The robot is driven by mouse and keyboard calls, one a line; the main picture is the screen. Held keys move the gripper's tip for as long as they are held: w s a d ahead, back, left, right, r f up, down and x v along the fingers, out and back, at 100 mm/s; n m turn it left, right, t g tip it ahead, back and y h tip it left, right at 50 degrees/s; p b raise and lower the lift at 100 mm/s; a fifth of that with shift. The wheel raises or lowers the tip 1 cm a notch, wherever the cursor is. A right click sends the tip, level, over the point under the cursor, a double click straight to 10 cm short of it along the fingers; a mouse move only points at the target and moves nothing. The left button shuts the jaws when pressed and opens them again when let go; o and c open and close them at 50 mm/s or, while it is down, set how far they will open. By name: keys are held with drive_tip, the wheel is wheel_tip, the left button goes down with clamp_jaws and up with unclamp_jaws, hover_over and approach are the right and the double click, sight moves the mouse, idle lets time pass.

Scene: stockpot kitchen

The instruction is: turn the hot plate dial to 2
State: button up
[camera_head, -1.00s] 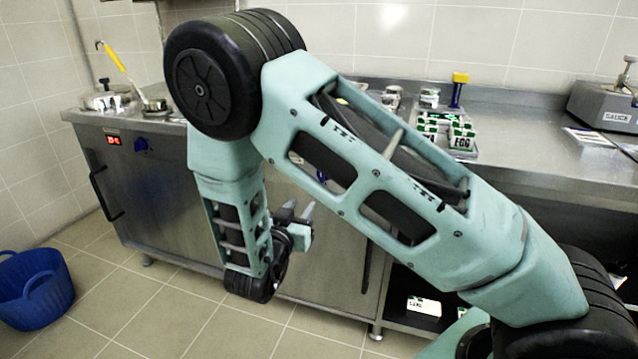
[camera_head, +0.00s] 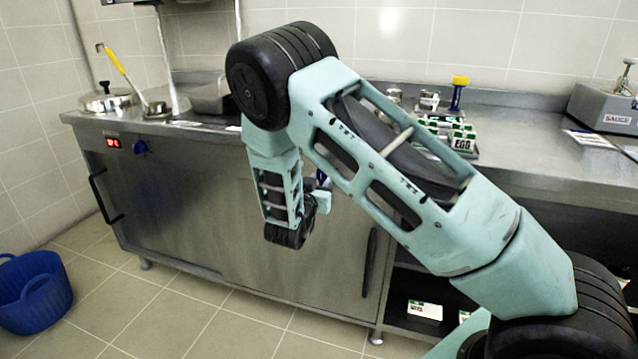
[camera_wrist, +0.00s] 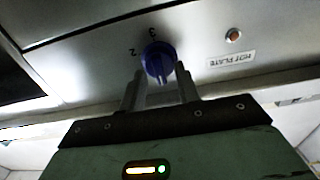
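The hot plate dial (camera_wrist: 158,60) is a round blue knob in the wrist view, on a steel panel beside a "HOT PLATE" label (camera_wrist: 231,58). The numbers 2 and 3 show around its rim; its setting I cannot read. My gripper (camera_wrist: 159,72) is open, its two fingers apart and pointing at the dial. The fingertips appear on either side of the dial's lower part; whether they touch it I cannot tell. In the head view my gripper (camera_head: 323,197) is at the cabinet front, mostly hidden behind my wrist.
A red lamp (camera_wrist: 233,35) sits near the label. The steel counter (camera_head: 545,150) overhangs the front. A blue basket (camera_head: 35,290) stands on the floor; the floor before the cabinet is clear.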

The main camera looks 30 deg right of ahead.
clamp_jaws()
